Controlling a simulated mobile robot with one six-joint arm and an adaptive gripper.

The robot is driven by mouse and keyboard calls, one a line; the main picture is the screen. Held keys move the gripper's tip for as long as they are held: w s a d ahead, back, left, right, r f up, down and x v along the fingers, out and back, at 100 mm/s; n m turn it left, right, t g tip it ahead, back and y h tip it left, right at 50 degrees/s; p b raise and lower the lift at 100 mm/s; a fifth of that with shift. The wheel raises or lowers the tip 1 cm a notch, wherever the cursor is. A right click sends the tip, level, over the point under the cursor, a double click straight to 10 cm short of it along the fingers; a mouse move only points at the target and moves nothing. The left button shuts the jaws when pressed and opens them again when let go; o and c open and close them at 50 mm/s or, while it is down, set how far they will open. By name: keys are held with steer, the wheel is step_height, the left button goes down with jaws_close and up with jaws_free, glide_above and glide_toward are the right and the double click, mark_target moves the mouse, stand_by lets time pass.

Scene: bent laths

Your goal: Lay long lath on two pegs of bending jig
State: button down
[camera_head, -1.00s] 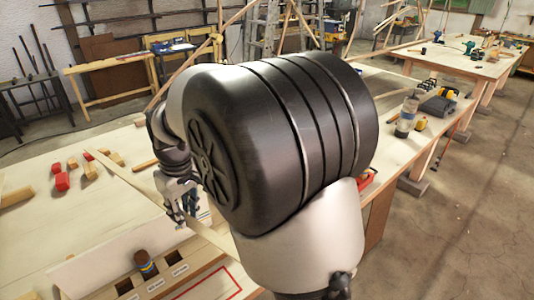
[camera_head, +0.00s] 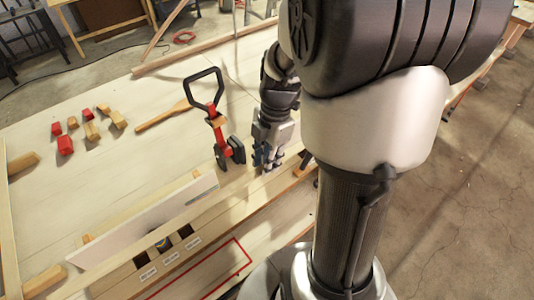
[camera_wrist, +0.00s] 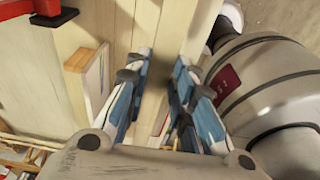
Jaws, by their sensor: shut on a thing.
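My gripper (camera_head: 268,160) is at the near edge of the workbench, fingers pointing down. In the wrist view its blue-padded fingers (camera_wrist: 160,90) are shut on a pale wooden strip, which I take for the long lath (camera_wrist: 155,75). In the head view the lath (camera_head: 220,200) seems to run from the gripper toward the lower left, along the bench edge. Its far end is hidden behind my gripper and arm. I cannot clearly tell the two jig pegs apart from the other wooden pieces, or whether the lath touches any.
A red and black clamp (camera_head: 220,140) stands just left of my gripper. A white panel (camera_head: 150,225) and a labelled compartment box (camera_head: 165,258) lie along the near edge. Red and wooden blocks (camera_head: 65,145) sit at the left. The middle bench is fairly clear.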

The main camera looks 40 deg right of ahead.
steer(key=w+p, duration=0.2)
steer(key=w, duration=0.7)
step_height(320, 180, down, 12)
steer(key=b, duration=0.8)
steer(key=shift+f, duration=0.2)
steer(key=shift+s+a+f+b, duration=0.1)
steer(key=shift+f+b, duration=0.25)
steer(key=shift+b, duration=0.15)
steer(key=c, duration=1.3)
jaws_free()
steer(key=shift+o, duration=0.9)
steer(key=shift+r, duration=0.15)
steer(key=shift+d+r+p, duration=0.25)
steer(key=shift+r+p, duration=0.75)
steer(key=shift+r, duration=0.45)
steer(key=shift+d+r+p, duration=0.2)
steer(key=shift+r+p, duration=0.75)
steer(key=shift+r, duration=0.45)
